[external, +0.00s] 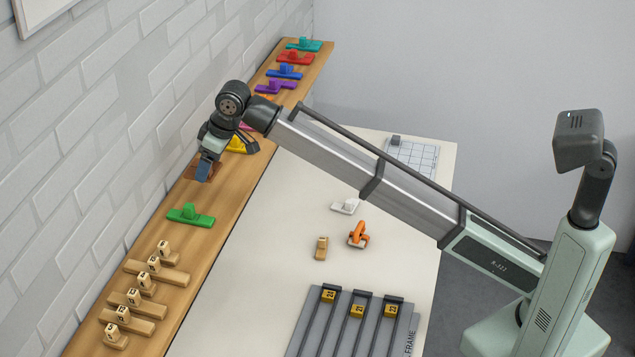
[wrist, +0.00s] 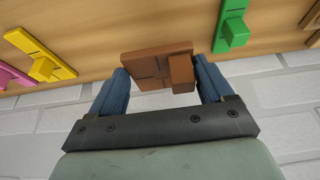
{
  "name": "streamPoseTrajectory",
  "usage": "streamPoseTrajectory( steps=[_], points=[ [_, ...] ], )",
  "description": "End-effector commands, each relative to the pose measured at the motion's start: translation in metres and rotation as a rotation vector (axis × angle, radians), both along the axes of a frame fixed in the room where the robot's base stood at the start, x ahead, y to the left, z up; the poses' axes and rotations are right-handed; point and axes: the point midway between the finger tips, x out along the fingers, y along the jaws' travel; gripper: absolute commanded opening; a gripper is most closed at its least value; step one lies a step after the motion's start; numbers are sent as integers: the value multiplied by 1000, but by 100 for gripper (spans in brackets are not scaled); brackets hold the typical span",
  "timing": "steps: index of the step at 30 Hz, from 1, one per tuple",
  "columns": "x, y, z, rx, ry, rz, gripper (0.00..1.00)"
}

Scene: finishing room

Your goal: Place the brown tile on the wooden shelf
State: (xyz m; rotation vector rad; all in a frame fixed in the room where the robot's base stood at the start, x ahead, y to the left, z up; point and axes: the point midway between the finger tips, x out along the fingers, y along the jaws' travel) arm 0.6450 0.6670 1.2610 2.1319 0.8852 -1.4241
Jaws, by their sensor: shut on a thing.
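Purple (external: 275,87), blue (external: 285,72), red (external: 294,57) and teal (external: 303,44) pieces line the shelf's far end. Several numbered wooden blocks (external: 141,283) stand at its near end. The white table (external: 270,262) holds a grey rack (external: 345,325) and an orange piece (external: 358,234).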

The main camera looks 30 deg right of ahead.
Motion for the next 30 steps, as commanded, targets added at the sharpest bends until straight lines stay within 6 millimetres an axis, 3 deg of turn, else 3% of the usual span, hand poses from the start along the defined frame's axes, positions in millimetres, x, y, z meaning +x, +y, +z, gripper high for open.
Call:
streamPoseTrajectory(
  steps=[3, 10, 16, 29, 30],
  points=[
    [-1, -1, -20, -1, 1, 0, 49],
    [0, -1, -35, 0, 1, -1, 49],
    [0, -1, -60, 0, 0, -1, 49],
    [0, 0, -66, 0, 0, -1, 49],
    [0, 0, -66, 0, 0, -1, 82]
  ],
)
